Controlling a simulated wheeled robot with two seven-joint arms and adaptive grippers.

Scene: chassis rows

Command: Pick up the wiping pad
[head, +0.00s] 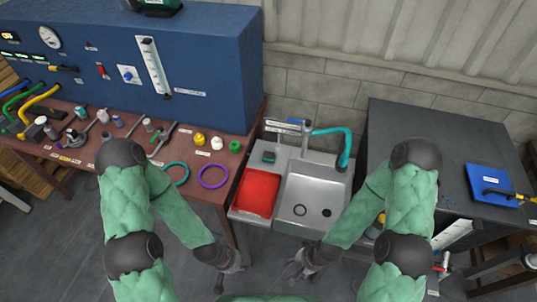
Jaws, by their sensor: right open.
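A small dark green block (268,157), which may be the wiping pad, lies on the sink unit's back ledge, behind the red tray. It is too small to identify for sure. My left gripper (229,281) hangs low in front of the sink unit, well apart from the block; its finger gap is unclear. My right gripper (297,276) is open and appears empty, low in front of the steel basin. Neither gripper touches the block.
A wooden bench (95,148) on the left carries bottles and rings. A dark cabinet (450,135) stands right with a blue tray (493,184).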

